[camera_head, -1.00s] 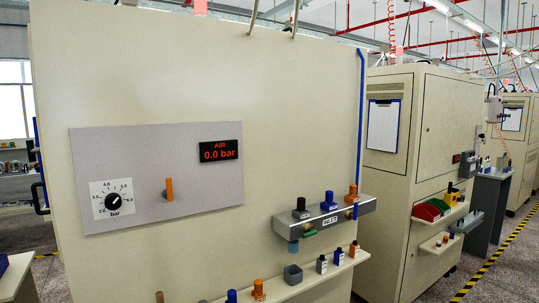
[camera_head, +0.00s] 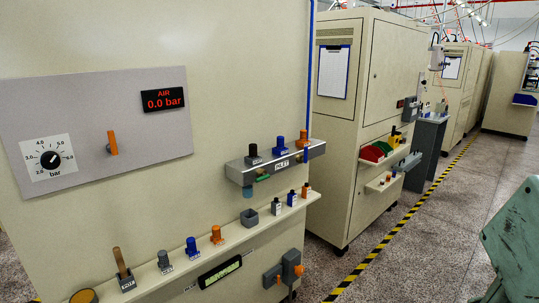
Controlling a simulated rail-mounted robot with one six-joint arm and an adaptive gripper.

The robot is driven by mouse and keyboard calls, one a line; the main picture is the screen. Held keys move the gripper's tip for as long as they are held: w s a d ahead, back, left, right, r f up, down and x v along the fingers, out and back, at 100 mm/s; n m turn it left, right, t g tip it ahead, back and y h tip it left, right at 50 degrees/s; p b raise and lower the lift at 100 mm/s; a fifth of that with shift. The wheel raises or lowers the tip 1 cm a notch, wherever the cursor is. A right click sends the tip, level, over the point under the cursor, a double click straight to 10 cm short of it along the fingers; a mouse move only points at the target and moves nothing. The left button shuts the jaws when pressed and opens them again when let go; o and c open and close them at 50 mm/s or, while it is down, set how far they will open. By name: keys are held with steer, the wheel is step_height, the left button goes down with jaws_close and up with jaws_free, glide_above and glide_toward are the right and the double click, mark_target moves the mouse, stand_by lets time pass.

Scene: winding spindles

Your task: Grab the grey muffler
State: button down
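No part is plainly marked as the grey muffler. A small grey-blue cylinder (camera_head: 249,190) hangs under the left end of the grey inlet block (camera_head: 236,174) on the cream panel. A small grey plug-like part (camera_head: 164,261) stands upright on the long cream shelf (camera_head: 228,250) below, left of a blue one (camera_head: 192,247) and an orange one (camera_head: 216,235). An open grey cup (camera_head: 250,217) sits farther right on that shelf. My gripper is not in view.
Black (camera_head: 253,154), blue (camera_head: 280,145) and orange (camera_head: 303,138) fittings stand on the block. A brown handle (camera_head: 121,262) stands in a holder at the shelf's left. An orange lever (camera_head: 112,143) sticks out of the panel. Open speckled floor lies right of the yellow-black stripe (camera_head: 381,244).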

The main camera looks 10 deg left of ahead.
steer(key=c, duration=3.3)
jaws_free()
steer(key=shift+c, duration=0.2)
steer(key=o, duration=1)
